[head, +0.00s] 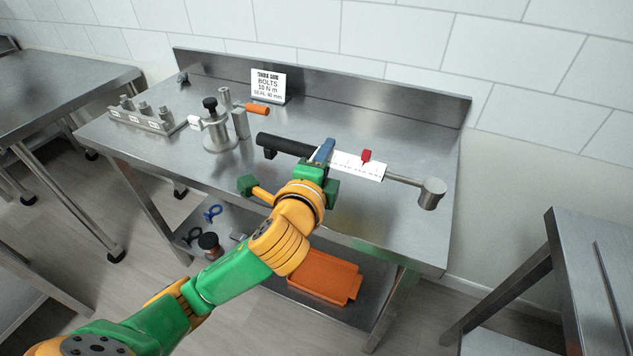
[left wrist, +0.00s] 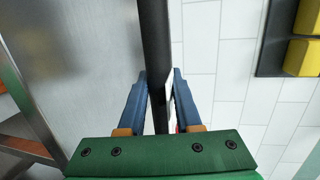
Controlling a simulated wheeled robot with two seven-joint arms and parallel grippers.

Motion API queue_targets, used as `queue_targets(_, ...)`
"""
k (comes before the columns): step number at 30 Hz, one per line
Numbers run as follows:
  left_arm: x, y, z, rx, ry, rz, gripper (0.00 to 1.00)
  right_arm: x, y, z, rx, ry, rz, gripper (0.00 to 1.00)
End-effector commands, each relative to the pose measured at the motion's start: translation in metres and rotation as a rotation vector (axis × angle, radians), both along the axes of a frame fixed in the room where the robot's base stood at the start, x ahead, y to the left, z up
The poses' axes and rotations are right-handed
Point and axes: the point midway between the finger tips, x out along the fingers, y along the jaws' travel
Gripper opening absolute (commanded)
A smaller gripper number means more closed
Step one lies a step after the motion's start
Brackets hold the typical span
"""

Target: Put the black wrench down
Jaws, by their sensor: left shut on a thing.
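The black wrench (head: 286,145) is a long tool with a black handle, a white scale plate with a red slider (head: 367,155), and a steel rod ending in a round steel head (head: 432,193). It spans the right half of the steel bench (head: 300,215). My left gripper (head: 325,150) is shut on it near the middle, with blue fingers either side. In the left wrist view the wrench's dark bar (left wrist: 154,50) runs between my blue fingers (left wrist: 158,80). I cannot tell whether the wrench touches the bench. My right gripper is not in view.
A steel pot-like fixture (head: 220,135) with a black knob and orange-handled part stands left of the wrench. A block with several bolts (head: 145,118) is at the far left. A sign (head: 268,85) stands at the back. An orange tray (head: 325,280) lies on the lower shelf.

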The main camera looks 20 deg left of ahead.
Motion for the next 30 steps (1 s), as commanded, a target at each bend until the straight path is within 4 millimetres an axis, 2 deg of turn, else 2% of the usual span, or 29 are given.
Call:
queue_targets(2,0.020,0.020,-0.014,0.005,0.004,0.008,0.00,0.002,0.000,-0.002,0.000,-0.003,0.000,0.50)
queue_targets(6,0.042,0.039,-0.049,0.002,0.004,0.005,0.00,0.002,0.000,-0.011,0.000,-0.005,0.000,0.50)
queue_targets(11,0.055,0.049,-0.067,-0.002,0.000,0.001,0.00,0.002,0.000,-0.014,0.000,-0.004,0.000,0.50)
queue_targets(16,0.058,0.052,-0.099,-0.002,0.004,-0.001,0.00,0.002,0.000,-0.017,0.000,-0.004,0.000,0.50)
queue_targets(27,0.058,0.051,-0.105,-0.001,-0.001,-0.001,0.00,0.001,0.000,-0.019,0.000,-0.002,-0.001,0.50)
queue_targets(28,0.058,0.051,-0.105,-0.001,0.001,-0.001,0.41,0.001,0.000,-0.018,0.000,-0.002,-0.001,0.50)
queue_targets(29,0.058,0.051,-0.105,-0.001,0.001,-0.001,0.45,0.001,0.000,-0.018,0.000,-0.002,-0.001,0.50)
queue_targets(30,0.058,0.051,-0.105,-0.001,0.001,-0.001,0.45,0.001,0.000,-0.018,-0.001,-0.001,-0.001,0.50)
